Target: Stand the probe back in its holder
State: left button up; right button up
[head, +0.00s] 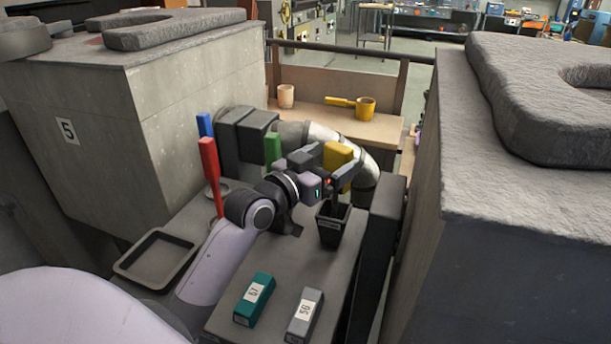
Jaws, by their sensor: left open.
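A small black square holder (331,229) with a pale label stands upright on the grey bench, right of centre. My left gripper (338,190) is just above its mouth, open, with its fingers pointing right and away. Dark narrow shapes show at the fingers and the holder's mouth. I cannot tell which of them is the probe and which is a finger, or whether the probe stands in the holder. My right gripper is not in view.
A teal block (255,299) and a grey block (304,315) lie in front. An empty dark tray (158,257) is at left. Red (211,172), green (273,149) and yellow (338,155) pieces stand behind. Large grey housings (75,130) flank the bench.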

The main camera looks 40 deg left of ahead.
pick_arm(q)
jog(key=s+a, duration=0.1)
jog(key=s, duration=0.6)
jog(key=shift+s+b, duration=0.3)
jog(key=shift+s, duration=0.05)
